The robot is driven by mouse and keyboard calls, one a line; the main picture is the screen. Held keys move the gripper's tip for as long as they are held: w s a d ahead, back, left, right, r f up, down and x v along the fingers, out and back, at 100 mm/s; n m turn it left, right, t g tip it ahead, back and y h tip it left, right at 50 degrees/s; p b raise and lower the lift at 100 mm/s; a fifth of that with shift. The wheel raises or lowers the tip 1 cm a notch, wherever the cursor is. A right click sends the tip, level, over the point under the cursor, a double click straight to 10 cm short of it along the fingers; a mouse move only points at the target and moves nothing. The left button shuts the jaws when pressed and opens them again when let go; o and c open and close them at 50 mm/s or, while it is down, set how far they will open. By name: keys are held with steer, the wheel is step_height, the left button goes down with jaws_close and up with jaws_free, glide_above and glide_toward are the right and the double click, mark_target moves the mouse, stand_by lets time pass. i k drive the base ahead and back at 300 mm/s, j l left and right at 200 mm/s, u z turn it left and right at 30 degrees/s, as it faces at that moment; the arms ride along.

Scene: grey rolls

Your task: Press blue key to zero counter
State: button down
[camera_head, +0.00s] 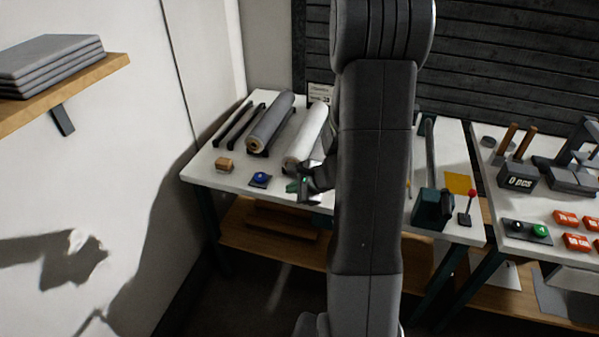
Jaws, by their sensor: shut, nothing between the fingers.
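A blue domed key (261,176) sits on a small dark base at the front left of the white table. My gripper (294,186) is to the right of the blue key and apart from it in the picture, near the table's front edge. Its fingers are shut with nothing between them. It looks small, and its height above the table is hard to tell. A dark display box (518,177) reading "0 pcs" stands on the right table. A small pale panel (320,92) with print too small to read stands behind the rolls, partly hidden by my arm.
A grey roll (270,124) and a white roll (308,136) lie behind the key. A small wooden block (224,164) is left of it. My arm hides the table's middle. A red-knobbed lever (469,208) and a panel with black and green buttons (527,232) are farther right.

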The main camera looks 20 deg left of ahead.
mark_target(260, 177)
steer(key=z, duration=0.9)
steer(key=k+j, duration=0.1)
steer(key=j, duration=0.4)
steer(key=k+j, duration=0.1)
steer(key=j, duration=0.35)
steer(key=k+j, duration=0.15)
steer(key=j, duration=0.35)
steer(key=k+j, duration=0.1)
steer(key=j, duration=0.35)
